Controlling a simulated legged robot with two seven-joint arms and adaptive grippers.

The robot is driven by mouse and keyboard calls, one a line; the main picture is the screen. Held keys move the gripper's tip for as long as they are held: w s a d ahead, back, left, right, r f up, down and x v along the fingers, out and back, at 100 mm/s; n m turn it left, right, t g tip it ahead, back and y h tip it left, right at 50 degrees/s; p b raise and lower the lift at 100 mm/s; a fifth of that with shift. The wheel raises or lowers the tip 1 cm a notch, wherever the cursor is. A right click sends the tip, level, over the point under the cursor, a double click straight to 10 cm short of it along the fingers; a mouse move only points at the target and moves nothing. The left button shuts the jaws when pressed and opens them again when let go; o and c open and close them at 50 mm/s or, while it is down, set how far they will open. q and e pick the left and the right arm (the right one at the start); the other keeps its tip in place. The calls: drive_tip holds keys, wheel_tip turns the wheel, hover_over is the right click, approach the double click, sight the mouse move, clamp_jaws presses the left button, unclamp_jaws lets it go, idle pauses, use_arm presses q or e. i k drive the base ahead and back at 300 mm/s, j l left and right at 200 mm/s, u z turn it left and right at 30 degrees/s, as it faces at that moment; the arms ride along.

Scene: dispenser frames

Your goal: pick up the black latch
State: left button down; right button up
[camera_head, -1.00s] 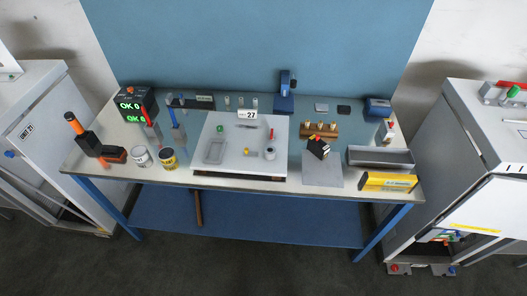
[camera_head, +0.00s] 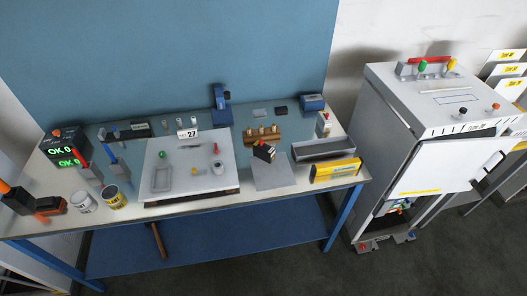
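A small black block (camera_head: 264,152) with a light and red top stands at the back edge of a grey square plate (camera_head: 274,178) on the workbench. I cannot tell at this size whether it is the black latch. A flat black piece (camera_head: 281,110) lies at the back of the bench, right of the blue press-like device (camera_head: 222,105).
The workbench (camera_head: 230,200) also holds a white board (camera_head: 185,160), two cans (camera_head: 114,196), a grey tray (camera_head: 322,149), a yellow box (camera_head: 335,170) and a black-orange tool (camera_head: 30,203). A grey cabinet (camera_head: 385,140) stands to the right, with open floor before it.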

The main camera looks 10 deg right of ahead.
sight(265, 153)
drive_tip(key=i+l+z, duration=0.25)
drive_tip(key=l+z, duration=0.2)
drive_tip(key=i+l+z, duration=0.45)
drive_tip(key=k+j, duration=0.1)
